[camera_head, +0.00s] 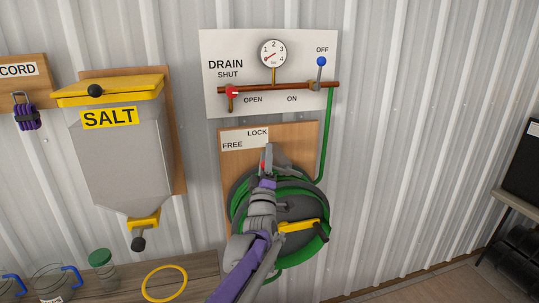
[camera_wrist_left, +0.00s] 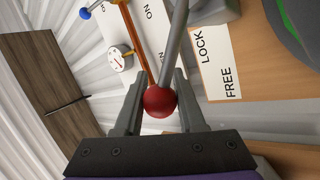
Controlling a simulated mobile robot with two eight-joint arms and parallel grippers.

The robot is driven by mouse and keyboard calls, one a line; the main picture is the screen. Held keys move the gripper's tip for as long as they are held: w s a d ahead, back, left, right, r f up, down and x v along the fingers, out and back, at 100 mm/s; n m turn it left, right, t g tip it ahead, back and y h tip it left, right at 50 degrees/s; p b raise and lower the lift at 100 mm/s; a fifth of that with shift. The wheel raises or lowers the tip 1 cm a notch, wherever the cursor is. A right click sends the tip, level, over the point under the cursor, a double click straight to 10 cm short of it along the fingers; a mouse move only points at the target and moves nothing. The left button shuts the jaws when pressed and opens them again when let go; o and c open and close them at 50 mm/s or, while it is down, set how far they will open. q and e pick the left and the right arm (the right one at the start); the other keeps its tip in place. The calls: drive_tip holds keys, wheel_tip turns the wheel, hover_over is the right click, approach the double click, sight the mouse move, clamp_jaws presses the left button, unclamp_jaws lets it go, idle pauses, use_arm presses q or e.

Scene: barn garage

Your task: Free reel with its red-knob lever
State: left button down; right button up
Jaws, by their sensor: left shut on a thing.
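The hose reel with its coiled green hose (camera_head: 318,238) hangs on a wooden board (camera_head: 300,140), partly hidden behind my left arm. A FREE/LOCK label (camera_head: 233,144) is on the board above it. My left gripper (camera_head: 267,162) is in front of the board, just below the word LOCK. In the left wrist view, the lever's red knob (camera_wrist_left: 160,102) sits between the fingertips of my left gripper (camera_wrist_left: 158,98), which is shut on it. The grey lever rod (camera_wrist_left: 174,45) runs away from the knob. The label (camera_wrist_left: 216,65) shows beside it. My right gripper is not in view.
A yellow crank (camera_head: 305,226) sticks out from the reel front. Above is the drain panel (camera_head: 225,48) with a gauge, copper pipe and valve handles. A salt bin (camera_head: 125,150) hangs left. A bench (camera_head: 205,270) with jars and a yellow ring stands below left.

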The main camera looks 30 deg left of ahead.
use_arm(q)
drive_tip(key=shift+s+f+n, duration=0.1)
drive_tip(key=shift+f+n, duration=0.1)
drive_tip(key=shift+n, duration=0.3)
drive_tip(key=c, duration=0.5)
unclamp_jaws()
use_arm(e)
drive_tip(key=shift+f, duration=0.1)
use_arm(q)
drive_tip(key=b+v, duration=0.2)
drive_tip(key=v, duration=0.8)
drive_tip(key=shift+s+d+f, duration=0.2)
drive_tip(key=shift+s+f, duration=0.05)
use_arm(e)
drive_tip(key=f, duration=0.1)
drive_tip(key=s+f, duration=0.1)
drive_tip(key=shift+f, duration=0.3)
